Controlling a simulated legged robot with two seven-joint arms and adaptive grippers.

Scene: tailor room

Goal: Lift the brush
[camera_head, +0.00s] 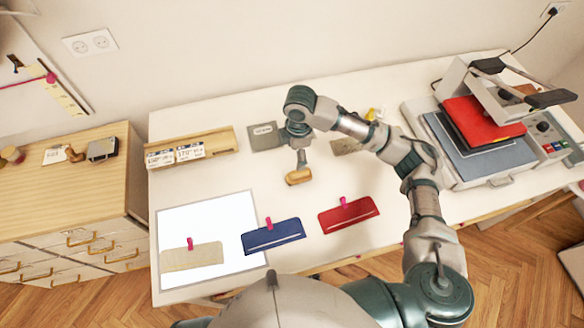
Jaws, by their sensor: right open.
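The item that looks like the brush (299,177) is a small tan wooden block near the middle of the white table. My right gripper (301,160) is directly above it, pointing down, with its arm reaching in from the right. The gripper is open, and its fingers show small and dark. I cannot tell whether they touch the brush, and the gripper hides part of its top. My left gripper is out of view.
Blue (273,237) and red (348,215) folded pieces with pink clips lie in front, beside a beige piece (191,257) on a white sheet (228,213). A press machine (462,162) is right.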

